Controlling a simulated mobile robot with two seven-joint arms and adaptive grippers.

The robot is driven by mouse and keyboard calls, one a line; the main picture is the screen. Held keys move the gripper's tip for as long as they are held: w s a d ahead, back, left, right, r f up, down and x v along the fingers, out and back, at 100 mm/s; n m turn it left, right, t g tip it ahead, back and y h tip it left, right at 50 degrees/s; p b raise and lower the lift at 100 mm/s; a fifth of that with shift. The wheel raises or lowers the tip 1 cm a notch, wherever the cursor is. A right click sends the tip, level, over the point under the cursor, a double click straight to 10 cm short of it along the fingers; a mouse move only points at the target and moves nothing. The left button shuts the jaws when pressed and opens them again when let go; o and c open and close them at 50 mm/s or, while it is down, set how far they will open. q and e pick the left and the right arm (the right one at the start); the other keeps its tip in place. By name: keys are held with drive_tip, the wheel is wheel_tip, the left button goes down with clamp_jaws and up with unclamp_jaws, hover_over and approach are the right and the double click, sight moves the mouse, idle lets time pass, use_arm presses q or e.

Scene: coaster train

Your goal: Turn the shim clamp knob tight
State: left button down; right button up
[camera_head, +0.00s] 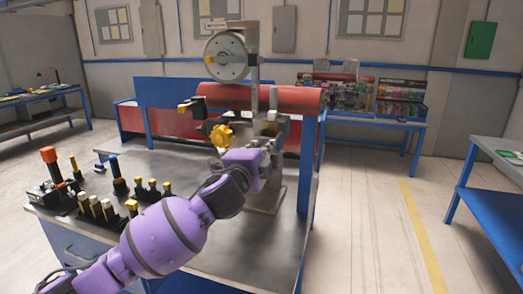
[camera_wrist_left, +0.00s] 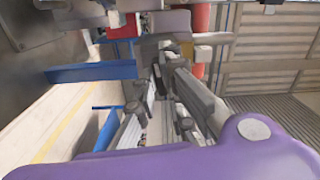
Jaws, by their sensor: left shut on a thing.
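A grey stand (camera_head: 251,40) with a large round dial (camera_head: 226,56) rises from the metal bench. A yellow lobed knob (camera_head: 222,135) sits on the fixture at the stand's left, apart from my gripper. My left gripper (camera_head: 271,128) reaches the grey fixture just right of the yellow knob. It is shut on a small part there, mostly hidden by the fingers; I cannot tell whether this is the shim clamp knob. In the left wrist view the grey fingers (camera_wrist_left: 165,65) point up toward the fixture, with the red roller (camera_wrist_left: 200,45) behind. My right gripper is not in view.
The long red roller (camera_head: 225,92) lies behind the fixture. A blue table (camera_head: 490,200) stands at the right, with clear floor between.

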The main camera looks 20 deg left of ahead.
use_arm(q)
drive_tip(key=shift+m, duration=0.9)
drive_tip(key=c, duration=1.8)
unclamp_jaws()
drive_tip(key=shift+c, duration=0.2)
drive_tip(key=shift+s, duration=0.15)
drive_tip(key=s, duration=1.1)
drive_tip(key=shift+s+a, duration=0.25)
drive_tip(key=shift+s, duration=0.15)
